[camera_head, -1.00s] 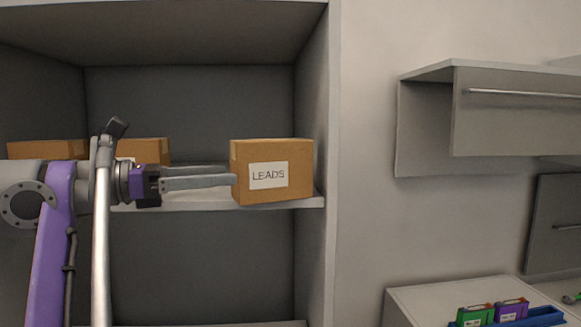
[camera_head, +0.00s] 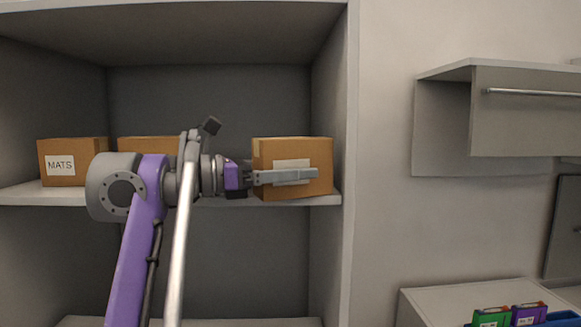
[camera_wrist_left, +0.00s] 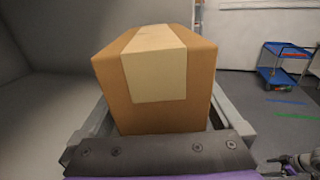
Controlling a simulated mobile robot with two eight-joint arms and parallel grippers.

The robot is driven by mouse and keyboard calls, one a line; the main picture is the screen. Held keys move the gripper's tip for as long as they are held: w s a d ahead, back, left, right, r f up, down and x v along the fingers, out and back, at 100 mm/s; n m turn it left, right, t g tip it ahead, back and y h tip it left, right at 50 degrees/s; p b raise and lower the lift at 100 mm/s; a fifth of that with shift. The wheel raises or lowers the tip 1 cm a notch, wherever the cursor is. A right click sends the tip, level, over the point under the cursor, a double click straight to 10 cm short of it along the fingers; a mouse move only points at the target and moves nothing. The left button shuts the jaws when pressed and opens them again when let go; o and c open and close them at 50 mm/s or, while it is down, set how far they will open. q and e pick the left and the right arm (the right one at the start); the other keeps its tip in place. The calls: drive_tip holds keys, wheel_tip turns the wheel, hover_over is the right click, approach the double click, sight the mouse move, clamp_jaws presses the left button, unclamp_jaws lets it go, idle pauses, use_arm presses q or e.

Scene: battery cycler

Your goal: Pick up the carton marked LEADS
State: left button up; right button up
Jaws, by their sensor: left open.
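The LEADS carton (camera_head: 320,154) is a brown box standing upright at the right end of the shelf. Its white label is now mostly hidden behind a finger of my left gripper (camera_head: 290,175). The left gripper is open, with one finger along the carton's front face. In the left wrist view the carton (camera_wrist_left: 155,115) fills the middle, with pale tape over its top, and a finger shows on each side of it. I cannot tell whether the fingers touch it.
The shelf board (camera_head: 20,193) also holds a carton marked MATS (camera_head: 75,160) at left and another carton (camera_head: 150,146) partly behind my arm. The cabinet's side wall (camera_head: 335,100) stands close to the right of the LEADS carton. Green and purple packs (camera_head: 491,318) sit lower right.

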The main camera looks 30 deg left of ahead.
use_arm(q)
drive_tip(key=c, duration=1.5)
